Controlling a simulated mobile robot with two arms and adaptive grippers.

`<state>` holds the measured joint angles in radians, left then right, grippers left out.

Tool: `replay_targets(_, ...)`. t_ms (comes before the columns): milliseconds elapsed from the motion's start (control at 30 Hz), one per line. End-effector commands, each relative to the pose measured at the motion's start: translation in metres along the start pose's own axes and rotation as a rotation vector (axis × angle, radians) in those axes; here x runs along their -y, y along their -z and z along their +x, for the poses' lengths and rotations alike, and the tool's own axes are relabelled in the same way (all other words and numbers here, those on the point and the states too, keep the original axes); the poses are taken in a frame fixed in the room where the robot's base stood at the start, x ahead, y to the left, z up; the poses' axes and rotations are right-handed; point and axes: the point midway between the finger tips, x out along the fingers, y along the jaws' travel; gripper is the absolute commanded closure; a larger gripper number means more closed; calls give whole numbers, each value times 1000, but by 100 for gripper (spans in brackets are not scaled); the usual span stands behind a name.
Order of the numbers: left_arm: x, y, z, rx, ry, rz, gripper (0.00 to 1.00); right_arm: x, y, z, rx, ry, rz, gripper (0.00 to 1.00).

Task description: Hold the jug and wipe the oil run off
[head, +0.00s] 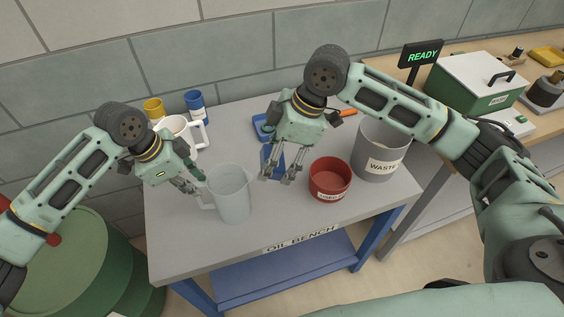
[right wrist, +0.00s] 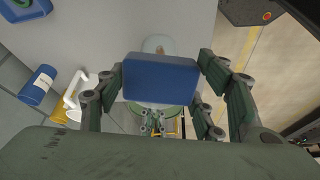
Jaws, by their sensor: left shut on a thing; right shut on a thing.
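A translucent grey jug (head: 234,196) stands upright on the grey bench (head: 180,245). My left gripper (head: 197,190) is shut on the jug's handle side, at its left. My right gripper (head: 274,172) is shut on a blue block-shaped wiper (head: 267,155), held to the right of the jug and apart from it. In the right wrist view the blue wiper (right wrist: 160,78) lies squarely between the two fingers and hides most of what is behind it.
A red tin (head: 330,184) and a grey waste bin (head: 382,160) stand to the right. A white jug (head: 183,130), a blue can (head: 195,106) and a yellow can (head: 153,108) stand at the back left. A blue tray (head: 262,126) lies behind my right gripper. The front left of the bench is clear.

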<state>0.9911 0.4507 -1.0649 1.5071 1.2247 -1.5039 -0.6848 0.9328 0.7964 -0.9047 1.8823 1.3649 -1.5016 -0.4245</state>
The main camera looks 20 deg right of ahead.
Motion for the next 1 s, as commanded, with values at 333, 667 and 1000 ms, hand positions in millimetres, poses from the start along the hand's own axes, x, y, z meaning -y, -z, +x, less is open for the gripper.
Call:
replay_targets(333,0,0,0,0,0,0,100,-2,-3,20,-8,11,-27,59)
replay_targets(667,0,0,0,0,0,0,100,-2,-10,60,-7,12,-25,59)
replay_targets(1000,0,0,0,0,0,0,100,-1,-19,100,-7,13,-25,59)
